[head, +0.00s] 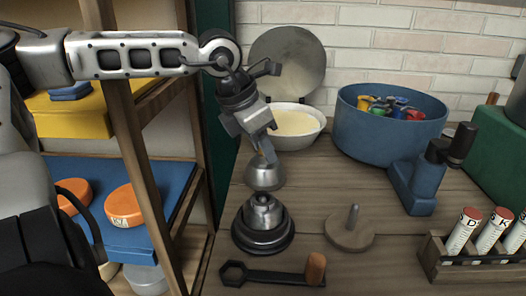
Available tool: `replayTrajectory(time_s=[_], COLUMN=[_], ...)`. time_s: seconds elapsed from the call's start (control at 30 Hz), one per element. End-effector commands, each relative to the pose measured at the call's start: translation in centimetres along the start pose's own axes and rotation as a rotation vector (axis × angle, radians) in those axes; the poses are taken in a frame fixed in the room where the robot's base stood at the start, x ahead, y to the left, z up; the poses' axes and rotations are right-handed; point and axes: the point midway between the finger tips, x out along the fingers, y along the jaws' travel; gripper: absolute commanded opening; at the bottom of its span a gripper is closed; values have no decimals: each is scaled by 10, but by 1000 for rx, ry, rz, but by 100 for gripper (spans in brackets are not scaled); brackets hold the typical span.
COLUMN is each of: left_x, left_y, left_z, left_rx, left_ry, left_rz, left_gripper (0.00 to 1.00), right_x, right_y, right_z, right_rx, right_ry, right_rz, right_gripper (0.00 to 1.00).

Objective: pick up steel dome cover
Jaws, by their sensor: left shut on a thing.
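The steel dome cover (265,176) is a small shiny grey dome over the wooden counter, left of centre in the head view. My left gripper (266,153) points down from above and is shut on the top of the dome cover. The gripper hides the cover's top. Whether its rim touches the counter is hard to tell. A dark round metal piece with a steel, stepped top (263,222) stands just in front of it. My right gripper is not in view.
A cream-filled bowl (294,139) and a blue tub (390,140) stand behind. A blue device (415,188), a wooden disc with a peg (350,233), a dark wrench-like tool (270,276) and a rack of tubes (470,268) are around. A shelf post (140,150) is left.

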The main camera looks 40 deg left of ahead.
Motion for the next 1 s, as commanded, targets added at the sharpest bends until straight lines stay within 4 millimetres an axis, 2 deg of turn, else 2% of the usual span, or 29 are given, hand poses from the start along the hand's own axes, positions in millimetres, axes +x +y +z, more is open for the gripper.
replayTrajectory(time_s=[0.2,0.37,0.57,1.0], left_x=[-29,-57,-100,-146], left_y=[0,-14,-34,-76], left_z=[13,6,-4,-44], left_rx=[1,4,4,2], left_ry=[-7,-12,-11,-6], left_rz=[5,3,3,3], left_gripper=[0,0,0,0], right_x=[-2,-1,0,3], right_y=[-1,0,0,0], right_z=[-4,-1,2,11], right_rx=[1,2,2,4], right_ry=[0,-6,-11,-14], right_rz=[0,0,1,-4], right_gripper=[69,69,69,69])
